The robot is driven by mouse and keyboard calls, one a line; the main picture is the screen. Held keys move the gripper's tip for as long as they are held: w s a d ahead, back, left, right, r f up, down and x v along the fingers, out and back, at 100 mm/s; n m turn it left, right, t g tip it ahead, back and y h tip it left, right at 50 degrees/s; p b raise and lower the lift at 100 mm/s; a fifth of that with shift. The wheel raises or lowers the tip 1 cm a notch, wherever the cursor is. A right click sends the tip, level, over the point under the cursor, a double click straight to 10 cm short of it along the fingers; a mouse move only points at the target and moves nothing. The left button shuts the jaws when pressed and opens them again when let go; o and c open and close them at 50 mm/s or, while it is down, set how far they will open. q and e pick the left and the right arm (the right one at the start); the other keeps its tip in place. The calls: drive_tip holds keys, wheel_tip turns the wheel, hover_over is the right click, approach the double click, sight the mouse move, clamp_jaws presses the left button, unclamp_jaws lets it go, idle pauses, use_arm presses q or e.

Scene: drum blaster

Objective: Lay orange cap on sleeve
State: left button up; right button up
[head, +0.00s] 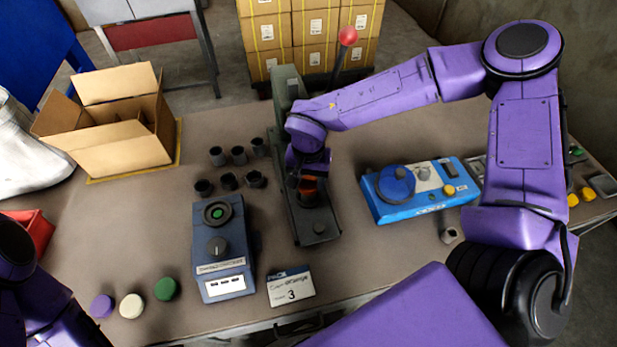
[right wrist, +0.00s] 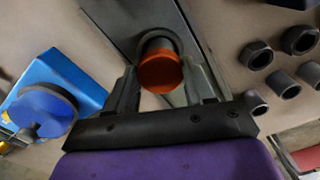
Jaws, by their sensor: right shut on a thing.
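The orange cap (right wrist: 160,73) is between the fingers of my right gripper (right wrist: 160,88), which is shut on it. In the head view the orange cap (head: 309,187) is partly hidden by my right gripper (head: 307,178), over the dark press (head: 316,223). A dark round sleeve (right wrist: 157,40) shows just behind the cap in the right wrist view, in line with it. I cannot tell whether cap and sleeve touch. My left arm shows at the lower left of the head view, but its gripper is out of view.
Several dark sleeves (head: 228,181) stand left of the press. A blue-grey device (head: 222,253) and a card (head: 291,286) are in front. Purple (head: 102,306), white (head: 132,306) and green (head: 166,289) caps lie front left. A blue machine (head: 420,189) stands right; an open carton (head: 118,137) is back left.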

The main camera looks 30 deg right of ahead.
drive_tip(key=shift+f+p, duration=0.3)
drive_tip(key=shift+f, duration=0.05)
idle(0.5)
drive_tip(key=o, duration=1.4)
wheel_tip(320, 180, up, 6)
drive_tip(key=p, duration=0.8)
drive_tip(key=shift+r, duration=0.1)
